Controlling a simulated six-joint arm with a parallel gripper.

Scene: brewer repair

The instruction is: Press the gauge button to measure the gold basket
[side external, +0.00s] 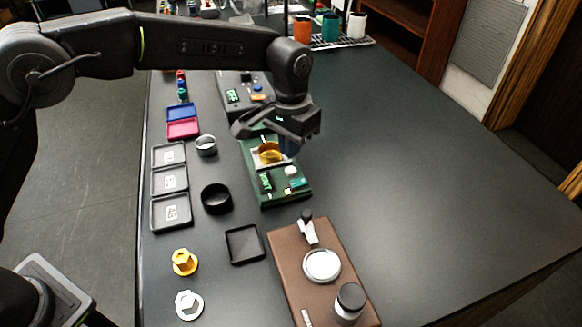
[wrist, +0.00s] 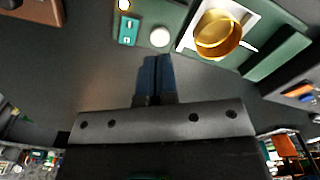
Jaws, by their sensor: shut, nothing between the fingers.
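The green gauge (side external: 284,196) stands on the dark table, with the gold basket (side external: 269,153) seated in its pale holder. The basket also shows in the wrist view (wrist: 218,34) at the upper right, its open top visible. A white round button (side external: 291,170) is on the gauge beside a lit display (side external: 266,182) and a small teal part (side external: 297,183); the button shows in the wrist view too (wrist: 159,37). My gripper (side external: 290,148) is shut and empty, over the gauge area. In the wrist view its blue fingertips (wrist: 156,62) point toward the button, apparently apart from it.
A brown station (side external: 288,262) stands in front of the gauge, and a grey device (side external: 231,100) behind it. Black trays (side external: 170,212), a black ring (side external: 216,198) and a silver ring (side external: 206,145) lie left. The table's right side is clear.

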